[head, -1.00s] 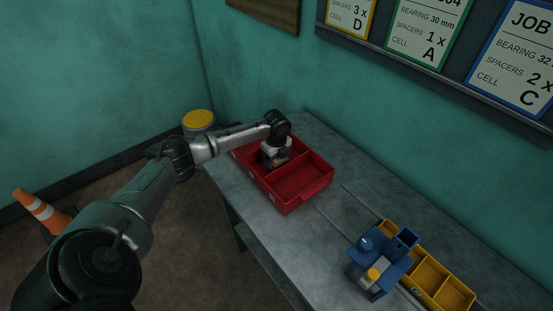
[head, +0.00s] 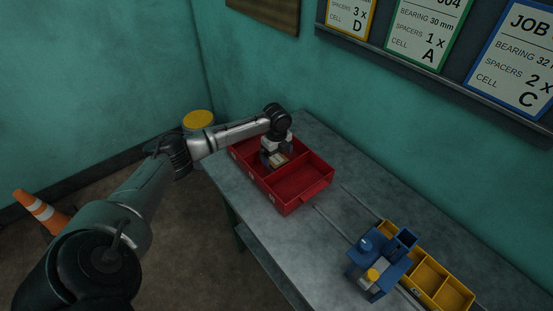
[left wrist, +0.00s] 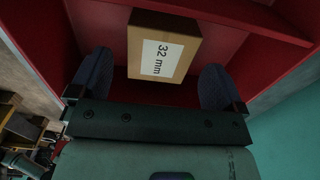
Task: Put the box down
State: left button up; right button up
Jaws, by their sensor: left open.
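A small cardboard box (head: 279,159) with a white label sits inside a compartment of the red tray (head: 309,196) on the grey bench. In the left wrist view the box (left wrist: 165,48) reads "32 mm" and rests slightly turned against the red floor and walls. My left gripper (head: 272,160) is over that compartment. In the left wrist view its two dark fingers (left wrist: 155,85) stand apart on either side of the box, with gaps between them and it. My right gripper is not in view.
A blue fixture (head: 384,262) and a yellow divided tray (head: 430,277) stand at the bench's near right. The bench between (head: 335,215) is mostly clear. Job cards (head: 424,32) hang on the wall.

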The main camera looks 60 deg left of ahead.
aim_at(277, 159)
pick_arm(q)
notch_tip(277, 159, up, 9)
jog(key=shift+p, duration=0.4)
jog(key=shift+r, duration=0.1)
dwell(0.9)
